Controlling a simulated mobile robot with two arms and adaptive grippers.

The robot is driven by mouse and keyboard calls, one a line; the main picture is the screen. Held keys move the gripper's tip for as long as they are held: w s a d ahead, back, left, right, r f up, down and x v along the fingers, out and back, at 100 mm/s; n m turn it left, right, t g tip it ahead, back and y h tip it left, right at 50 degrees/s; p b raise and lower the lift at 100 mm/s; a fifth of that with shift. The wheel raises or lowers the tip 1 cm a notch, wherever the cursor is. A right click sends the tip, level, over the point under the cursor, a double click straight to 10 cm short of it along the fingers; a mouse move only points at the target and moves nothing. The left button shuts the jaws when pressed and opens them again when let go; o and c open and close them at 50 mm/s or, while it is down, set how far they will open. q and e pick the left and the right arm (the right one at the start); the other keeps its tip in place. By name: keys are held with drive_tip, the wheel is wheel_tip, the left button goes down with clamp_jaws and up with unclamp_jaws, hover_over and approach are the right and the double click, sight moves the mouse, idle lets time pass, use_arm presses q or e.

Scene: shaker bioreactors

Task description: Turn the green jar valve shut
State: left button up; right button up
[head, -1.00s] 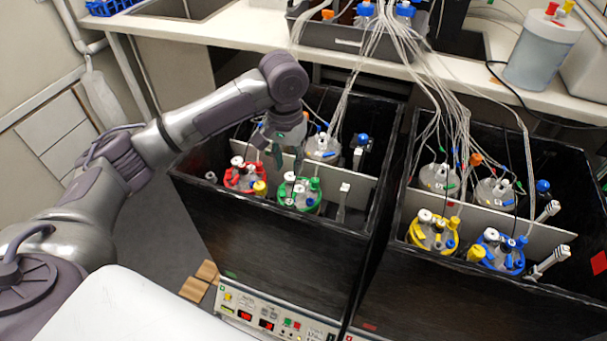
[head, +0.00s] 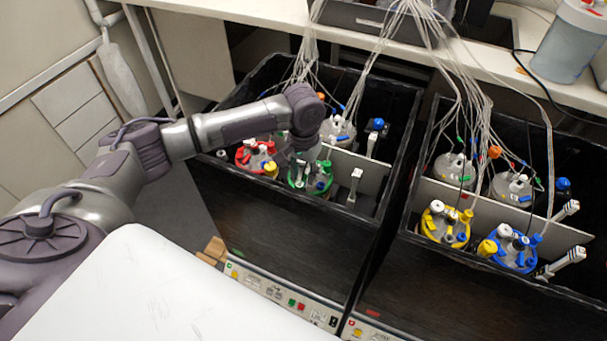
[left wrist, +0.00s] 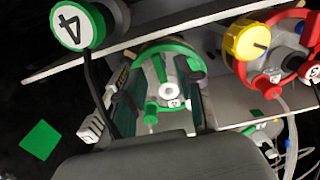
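The green-ringed jar (head: 298,184) stands in the left black box, beside the red-ringed jar (head: 243,160). My left gripper (head: 303,152) is over it, with its wrist hiding part of the jar. In the left wrist view, the two dark fingers of the gripper (left wrist: 160,95) are apart. The green jar's ring (left wrist: 165,48) and grey lid show between and beyond them. A small green fitting (left wrist: 151,113) with a white tip stands between the fingers. I cannot tell whether either finger touches it. A green-rimmed knob marked 4 (left wrist: 70,28) is at upper left. My right gripper is out of view.
The red jar's yellow cap (left wrist: 245,40) is close beside the gripper. Tubes and cables (head: 380,60) hang into the box behind it. Box walls (head: 290,225) surround the jars. A second black box (head: 480,290) with yellow- and blue-ringed jars stands right.

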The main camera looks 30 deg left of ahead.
use_arm(q)
drive_tip(key=shift+f, duration=0.5)
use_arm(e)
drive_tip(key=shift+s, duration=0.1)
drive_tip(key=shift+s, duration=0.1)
use_arm(q)
clamp_jaws()
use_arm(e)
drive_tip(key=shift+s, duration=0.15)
